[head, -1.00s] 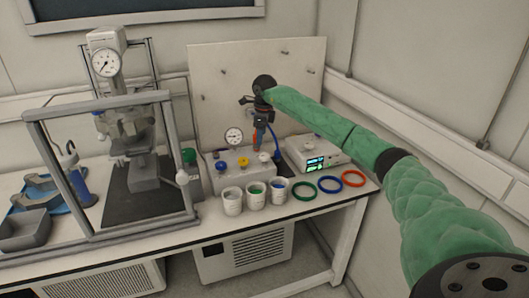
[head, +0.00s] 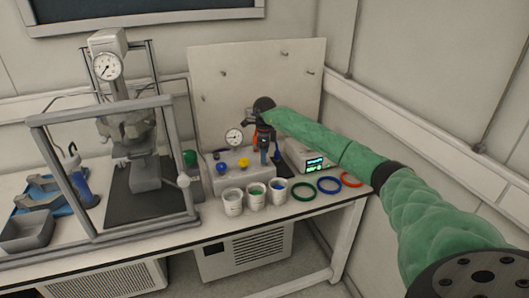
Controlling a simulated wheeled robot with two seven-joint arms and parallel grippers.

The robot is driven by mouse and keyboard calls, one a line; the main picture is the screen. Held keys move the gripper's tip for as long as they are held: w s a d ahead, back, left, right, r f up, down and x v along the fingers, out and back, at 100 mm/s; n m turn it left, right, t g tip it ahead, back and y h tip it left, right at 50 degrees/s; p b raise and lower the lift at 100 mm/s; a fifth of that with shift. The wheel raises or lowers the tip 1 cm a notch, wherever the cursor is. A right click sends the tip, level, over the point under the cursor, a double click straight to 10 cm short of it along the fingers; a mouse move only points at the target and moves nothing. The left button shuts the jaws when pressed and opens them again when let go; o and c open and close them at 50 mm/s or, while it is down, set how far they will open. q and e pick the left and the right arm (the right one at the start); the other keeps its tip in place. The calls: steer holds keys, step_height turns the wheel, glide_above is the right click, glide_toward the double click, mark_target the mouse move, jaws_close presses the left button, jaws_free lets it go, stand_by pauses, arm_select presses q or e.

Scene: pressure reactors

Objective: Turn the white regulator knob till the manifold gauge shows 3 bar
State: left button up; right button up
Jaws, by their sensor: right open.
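The manifold (head: 217,183) is a pale box on the bench, with a blue knob and a yellow knob on top. Its round white gauge (head: 234,136) stands at the back; the needle is too small to read. The white regulator knob is hidden behind my right gripper (head: 265,161), which points down over the right end of the manifold. The gripper is open; I cannot tell whether its fingers are around the knob or just above it. My left gripper is not in view.
Cups (head: 233,201) stand along the manifold's front. Green, blue and orange rings (head: 329,185) lie to their right. A device with a lit display (head: 315,164) stands right of the manifold. A framed reactor stand with a larger gauge (head: 108,66) fills the left. A pegboard (head: 225,75) stands behind.

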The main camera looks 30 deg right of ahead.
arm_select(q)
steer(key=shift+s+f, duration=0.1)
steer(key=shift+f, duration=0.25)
arm_select(e)
steer(key=shift+f, duration=0.3)
steer(key=c, duration=1)
steer(key=shift+o, duration=0.2)
steer(key=m+b, duration=0.3)
steer(key=m, duration=0.1)
steer(key=shift+m, duration=0.4)
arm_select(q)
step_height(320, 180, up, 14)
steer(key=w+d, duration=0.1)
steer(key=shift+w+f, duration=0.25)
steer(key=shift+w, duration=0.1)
arm_select(e)
steer(key=shift+m, duration=0.6)
